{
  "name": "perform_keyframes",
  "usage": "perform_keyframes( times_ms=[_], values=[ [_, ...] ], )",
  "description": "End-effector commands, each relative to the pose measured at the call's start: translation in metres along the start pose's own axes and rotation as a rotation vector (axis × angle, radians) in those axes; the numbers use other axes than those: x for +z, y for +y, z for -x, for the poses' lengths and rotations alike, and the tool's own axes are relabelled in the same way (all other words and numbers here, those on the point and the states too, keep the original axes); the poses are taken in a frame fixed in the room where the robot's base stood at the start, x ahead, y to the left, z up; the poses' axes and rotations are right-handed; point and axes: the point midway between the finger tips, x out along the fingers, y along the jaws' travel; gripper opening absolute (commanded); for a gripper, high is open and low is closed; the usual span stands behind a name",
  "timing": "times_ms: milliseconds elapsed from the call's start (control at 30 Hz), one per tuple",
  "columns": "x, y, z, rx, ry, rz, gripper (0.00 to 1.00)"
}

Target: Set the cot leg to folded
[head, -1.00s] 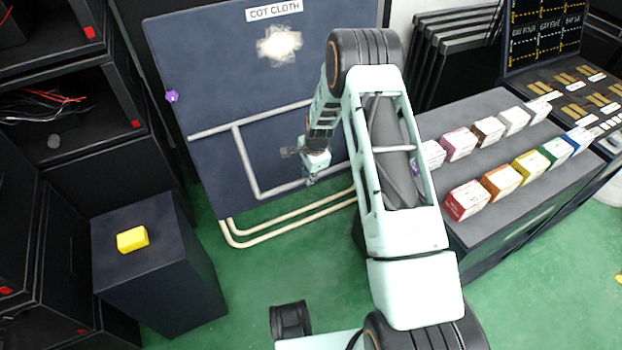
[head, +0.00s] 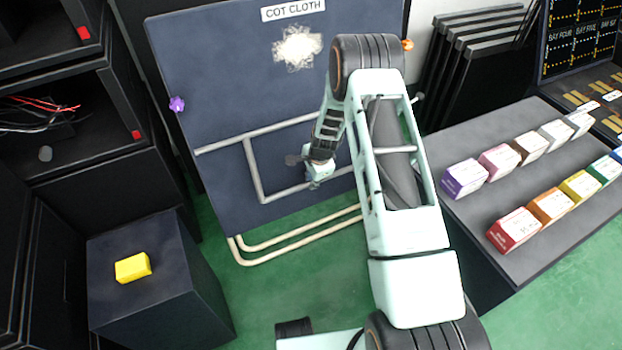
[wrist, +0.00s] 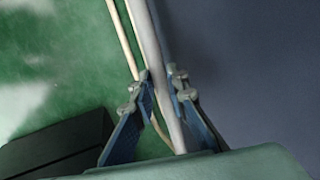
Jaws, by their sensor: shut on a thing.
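The cot leg (head: 254,172) is a grey U-shaped tube on the dark blue cot cloth panel (head: 215,90). Its crossbar lies below a straight grey bar (head: 225,144) on the panel. My gripper (head: 316,184) is at the crossbar, right of the leg's left corner. In the wrist view the leg's tube (wrist: 162,55) runs between the two fingers of my gripper (wrist: 160,82), which are shut on it. My arm hides the right part of the leg. I cannot tell how far the leg stands off the panel.
A cream tube frame (head: 290,243) sits below the panel's lower edge. A yellow block (head: 133,267) rests on a dark pedestal (head: 190,290) at left. A grey bench (head: 480,225) with several coloured boxes stands at right. Green floor is open between them.

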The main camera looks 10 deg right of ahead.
Motion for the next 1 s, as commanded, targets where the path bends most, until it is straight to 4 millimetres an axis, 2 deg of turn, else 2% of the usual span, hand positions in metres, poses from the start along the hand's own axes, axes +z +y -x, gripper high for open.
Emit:
perform_keyframes(
  times_ms=[33,500,533,667,1000],
  values=[
    [0.0003,0.013,-0.0066,0.023,-0.004,-0.002,0.0],
    [-0.0004,0.0137,-0.0069,0.023,-0.003,-0.003,0.0],
    [-0.0005,0.0138,-0.0069,0.024,-0.003,-0.003,0.16],
    [-0.0001,0.0123,-0.0062,0.021,-0.003,-0.003,0.3],
    [0.0002,0.0062,-0.002,0.01,-0.002,-0.002,0.32]
  ],
)
